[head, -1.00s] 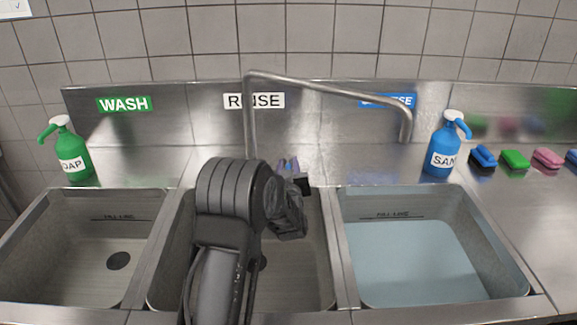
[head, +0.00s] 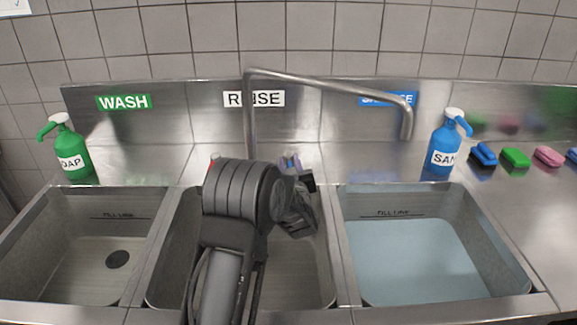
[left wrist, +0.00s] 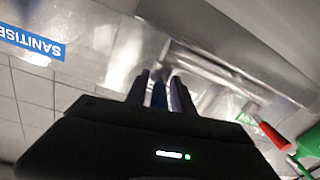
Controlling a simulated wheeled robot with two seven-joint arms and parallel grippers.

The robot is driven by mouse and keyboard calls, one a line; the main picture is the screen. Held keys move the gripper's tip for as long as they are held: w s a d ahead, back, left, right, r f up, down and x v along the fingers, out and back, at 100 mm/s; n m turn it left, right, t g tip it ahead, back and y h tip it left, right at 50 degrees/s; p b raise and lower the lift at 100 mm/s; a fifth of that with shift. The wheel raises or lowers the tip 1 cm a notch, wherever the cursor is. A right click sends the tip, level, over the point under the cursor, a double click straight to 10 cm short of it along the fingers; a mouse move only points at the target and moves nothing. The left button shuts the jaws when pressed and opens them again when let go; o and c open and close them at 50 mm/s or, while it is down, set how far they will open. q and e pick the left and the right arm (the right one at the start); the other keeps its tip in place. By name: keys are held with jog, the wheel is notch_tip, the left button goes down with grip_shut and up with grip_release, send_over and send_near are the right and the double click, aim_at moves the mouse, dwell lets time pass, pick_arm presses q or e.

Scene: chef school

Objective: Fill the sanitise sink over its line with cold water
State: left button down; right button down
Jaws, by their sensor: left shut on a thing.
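The sanitise sink (head: 505,268) on the right holds pale blue water (head: 420,262). Its surface lies slightly below the fill line (head: 400,214) on the back wall. The swivel spout (head: 330,88) points right, its tip over the back of this sink; no stream shows from it. My left gripper (head: 292,164) is behind the middle sink, shut on the blue tap handle (head: 290,160), mostly hidden by the gripper. In the left wrist view a blue piece (left wrist: 159,95) sits between the fingers. A red tap handle (head: 213,160) peeks out behind my left arm. My right gripper is not in view.
The rinse sink (head: 178,250) and wash sink (head: 70,255) appear empty. A green soap bottle (head: 68,150) stands at left, a blue sanitiser bottle (head: 443,150) behind the sanitise sink. Several coloured brushes, including a green one (head: 515,158), lie on the right counter.

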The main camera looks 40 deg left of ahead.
pick_arm(q)
jog(key=shift+w+d+y, duration=0.1)
jog(key=shift+y, duration=0.2)
jog(key=c, duration=1.3)
grip_release()
jog(key=shift+c, duration=0.2)
jog(key=b+v, duration=0.1)
jog(key=v, duration=0.6)
jog(key=shift+s+d, duration=0.2)
jog(key=shift+d, duration=0.1)
jog(key=shift+r, duration=0.1)
jog(key=shift+c, duration=0.2)
